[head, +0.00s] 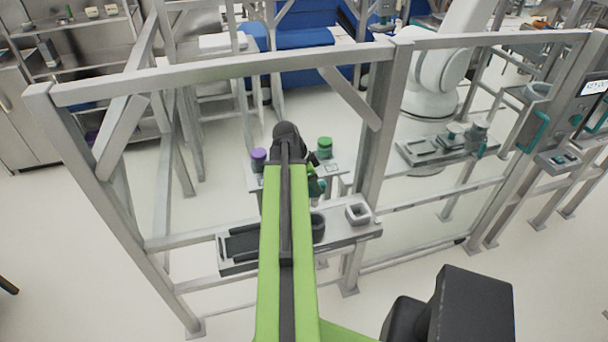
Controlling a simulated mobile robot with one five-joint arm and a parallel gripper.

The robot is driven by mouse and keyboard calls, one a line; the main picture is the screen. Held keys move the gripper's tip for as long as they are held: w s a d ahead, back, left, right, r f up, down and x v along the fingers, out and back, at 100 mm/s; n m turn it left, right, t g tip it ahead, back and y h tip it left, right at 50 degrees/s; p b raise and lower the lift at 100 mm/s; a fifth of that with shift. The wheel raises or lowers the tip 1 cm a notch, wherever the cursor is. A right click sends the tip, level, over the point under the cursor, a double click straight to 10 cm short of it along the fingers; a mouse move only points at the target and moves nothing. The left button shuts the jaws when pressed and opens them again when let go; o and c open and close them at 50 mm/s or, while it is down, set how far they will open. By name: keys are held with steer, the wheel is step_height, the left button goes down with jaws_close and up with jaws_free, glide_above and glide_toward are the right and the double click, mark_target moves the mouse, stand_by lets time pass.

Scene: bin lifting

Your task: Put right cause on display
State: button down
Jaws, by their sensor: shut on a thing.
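My green arm reaches forward over a small grey stand (338,170) beyond the near frame rail. My gripper (314,184) is mostly hidden behind the arm, with dark and teal parts showing at its right. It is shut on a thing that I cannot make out. A green cylinder (324,147) stands upright at the right of the stand. A purple cylinder (258,158) stands at its left, close beside my arm. Small labelled plates lie in front of the cylinders. I cannot tell which thing is the cause or the display.
A near shelf (368,232) carries a black tray (240,246), a dark round cup (318,227) and a white square holder (358,213). Grey frame posts and a top rail (220,75) surround the stand. A side table (425,150) with parts is at right.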

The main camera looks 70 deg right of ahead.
mark_target(315, 204)
steer(key=shift+s+f, duration=0.1)
steer(key=shift+s, duration=0.2)
steer(key=f+b, duration=0.7)
steer(key=shift+w, duration=0.2)
steer(key=shift+f+b, duration=0.3)
steer(key=shift+b, duration=0.1)
steer(key=shift+f+b, duration=0.5)
steer(key=shift+f+b, duration=0.5)
steer(key=shift+f+b, duration=1.4)
stand_by(0.4)
stand_by(0.3)
steer(key=c, duration=0.5)
jaws_free()
steer(key=shift+s, duration=0.1)
